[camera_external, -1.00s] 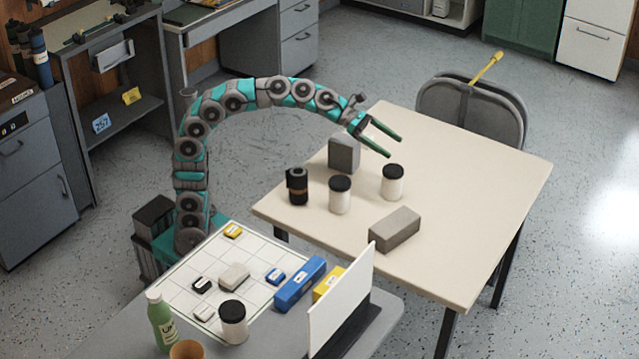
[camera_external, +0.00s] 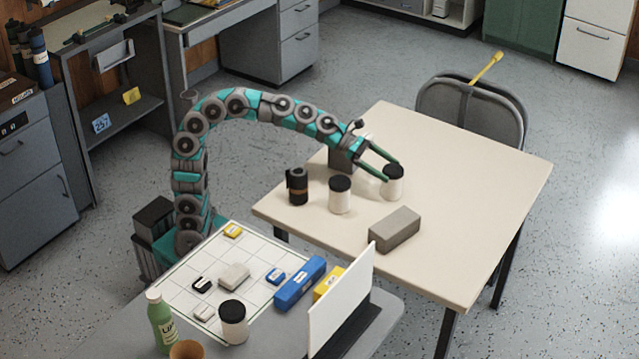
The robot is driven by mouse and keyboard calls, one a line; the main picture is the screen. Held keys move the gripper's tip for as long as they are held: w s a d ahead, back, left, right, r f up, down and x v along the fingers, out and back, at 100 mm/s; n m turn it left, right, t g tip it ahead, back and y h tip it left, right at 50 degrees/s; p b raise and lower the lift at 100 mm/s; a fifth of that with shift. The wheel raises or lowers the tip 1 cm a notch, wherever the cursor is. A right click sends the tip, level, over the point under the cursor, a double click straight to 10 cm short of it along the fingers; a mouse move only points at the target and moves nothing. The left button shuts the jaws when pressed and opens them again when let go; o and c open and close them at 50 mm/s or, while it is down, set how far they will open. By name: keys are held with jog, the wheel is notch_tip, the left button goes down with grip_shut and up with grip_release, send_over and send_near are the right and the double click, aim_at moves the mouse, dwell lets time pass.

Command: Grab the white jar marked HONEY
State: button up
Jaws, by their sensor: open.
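Three white jars with black lids are in view, and I cannot read a HONEY marking on any of them. One jar (camera_external: 394,190) stands at the right on the beige table. A second jar (camera_external: 340,200) stands to its left. The third jar (camera_external: 233,328) is on the nearer grey table. My gripper (camera_external: 391,171) is open at the right-hand jar, its two green fingers overlapping the lid and upper part in this view. I cannot tell whether they touch it.
A black container (camera_external: 297,186) stands left of the jars on the beige table (camera_external: 470,190). A grey block (camera_external: 395,229) lies in front, and a dark grey box stands behind, partly hidden by my arm. A chair (camera_external: 472,110) stands behind. The table's right side is clear.

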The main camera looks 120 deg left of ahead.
aim_at(401, 185)
notch_tip(401, 185, down, 2)
jog(key=shift+f+b, duration=0.2)
jog(key=shift+b, duration=0.1)
jog(key=shift+f+x, duration=0.2)
jog(key=shift+x, duration=0.95)
jog(key=shift+w, duration=0.35)
grip_shut()
